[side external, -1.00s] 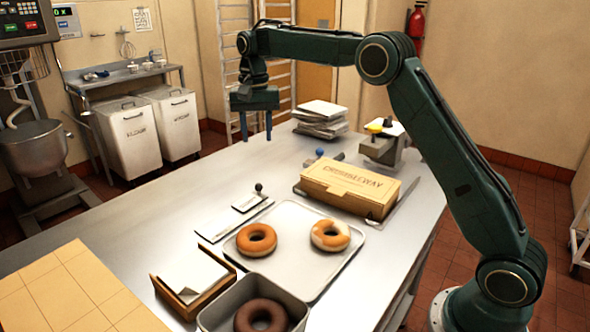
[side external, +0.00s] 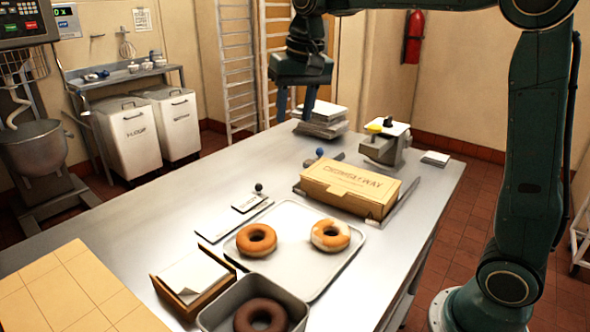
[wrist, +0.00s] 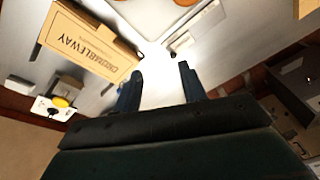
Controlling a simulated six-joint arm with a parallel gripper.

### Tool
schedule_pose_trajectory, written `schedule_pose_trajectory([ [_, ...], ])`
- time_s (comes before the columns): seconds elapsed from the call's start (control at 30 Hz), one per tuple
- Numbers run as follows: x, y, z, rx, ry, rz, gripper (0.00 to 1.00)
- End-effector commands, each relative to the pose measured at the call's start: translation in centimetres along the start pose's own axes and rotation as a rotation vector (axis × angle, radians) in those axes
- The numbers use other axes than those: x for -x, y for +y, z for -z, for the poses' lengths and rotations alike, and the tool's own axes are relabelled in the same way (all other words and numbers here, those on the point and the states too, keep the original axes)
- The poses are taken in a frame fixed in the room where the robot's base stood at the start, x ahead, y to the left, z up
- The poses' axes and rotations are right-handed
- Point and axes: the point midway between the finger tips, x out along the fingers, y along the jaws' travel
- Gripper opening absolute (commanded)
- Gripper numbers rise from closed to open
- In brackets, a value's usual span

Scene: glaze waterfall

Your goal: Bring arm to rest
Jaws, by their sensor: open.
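My gripper (side external: 296,104) hangs in the air above the far part of the steel table (side external: 150,232), fingers pointing down. It is open and empty; in the wrist view both fingers (wrist: 160,88) stand apart with only the table between them. No object is held. My arm rises at the right and reaches across the top of the side view, where its upper part is cut off by the frame edge.
A tray (side external: 315,285) with two doughnuts, a closed cardboard box (side external: 348,187), a bin (side external: 215,315) holding a dark doughnut and a napkin holder (side external: 195,285) are on the table. A paper stack (side external: 322,120) and a dispenser-like device (side external: 385,148) stand at the far end.

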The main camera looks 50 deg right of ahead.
Motion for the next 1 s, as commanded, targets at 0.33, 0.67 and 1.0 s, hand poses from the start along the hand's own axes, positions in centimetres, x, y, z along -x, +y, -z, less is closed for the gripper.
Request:
schedule_pose_trajectory([
  [0.33,2.4,2.7,-7.3,0.141,0.084,0.036,0.42],
  [0.67,2.4,5.5,-14.2,0.274,0.164,0.062,0.42],
  [1.0,0.2,8.4,-20.9,0.407,0.248,0.079,0.42],
])
